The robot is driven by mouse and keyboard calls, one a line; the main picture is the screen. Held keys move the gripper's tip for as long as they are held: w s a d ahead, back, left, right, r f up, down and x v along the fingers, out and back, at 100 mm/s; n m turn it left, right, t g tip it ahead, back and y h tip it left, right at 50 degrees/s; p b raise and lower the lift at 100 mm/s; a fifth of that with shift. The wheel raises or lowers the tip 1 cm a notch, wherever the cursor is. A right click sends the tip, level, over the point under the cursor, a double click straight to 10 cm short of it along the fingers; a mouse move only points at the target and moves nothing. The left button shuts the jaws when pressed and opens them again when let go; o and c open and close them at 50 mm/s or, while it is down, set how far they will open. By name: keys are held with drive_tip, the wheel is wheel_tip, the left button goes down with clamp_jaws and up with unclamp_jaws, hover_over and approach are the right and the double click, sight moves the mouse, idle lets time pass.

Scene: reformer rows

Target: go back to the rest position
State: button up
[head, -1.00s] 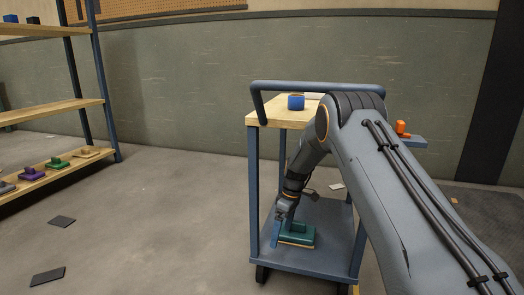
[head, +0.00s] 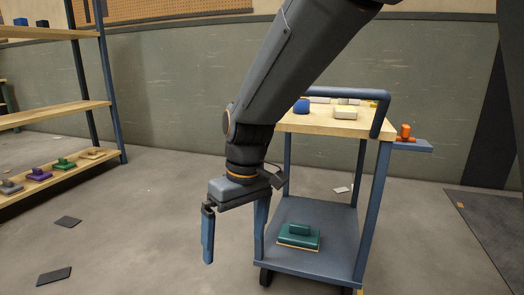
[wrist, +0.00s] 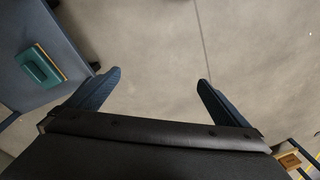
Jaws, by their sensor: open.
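My gripper (head: 234,232) hangs pointing down in front of the cart's left side in the head view. Its two blue fingers are wide apart with nothing between them. In the wrist view the open fingers (wrist: 160,88) show over bare floor. The cart (head: 340,262) has a wooden top and a blue-grey lower shelf. A green block with a handle (head: 299,237) rests on that lower shelf, apart from my gripper, and it also shows at the upper left of the wrist view (wrist: 40,66).
A blue round item (head: 301,106) and a pale block (head: 345,113) sit on the cart's top. An orange item (head: 404,131) is on its side ledge. A shelf rack (head: 60,115) with several coloured blocks stands at left. Floor between rack and cart is mostly clear.

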drive_tip(key=s+d+r+m, duration=0.1)
drive_tip(key=s+d, duration=0.1)
drive_tip(key=s, duration=0.8)
drive_tip(key=s+d+r+m, duration=0.1)
drive_tip(key=s+d, duration=0.1)
drive_tip(key=s, duration=0.8)
drive_tip(key=d+r+m+p, duration=0.2)
drive_tip(key=d+r+p, duration=0.4)
drive_tip(key=r+p, duration=0.3)
drive_tip(key=d+r+m+h+p, duration=0.1)
drive_tip(key=d+r+p, duration=0.6)
drive_tip(key=p, duration=0.9)
drive_tip(key=d+r+m+p, duration=0.3)
drive_tip(key=d+r+p, duration=0.4)
drive_tip(key=r+p, duration=0.5)
drive_tip(key=shift+w+d+r+m+p, duration=0.2)
drive_tip(key=shift+d+m+p, duration=0.1)
drive_tip(key=shift+p, duration=0.15)
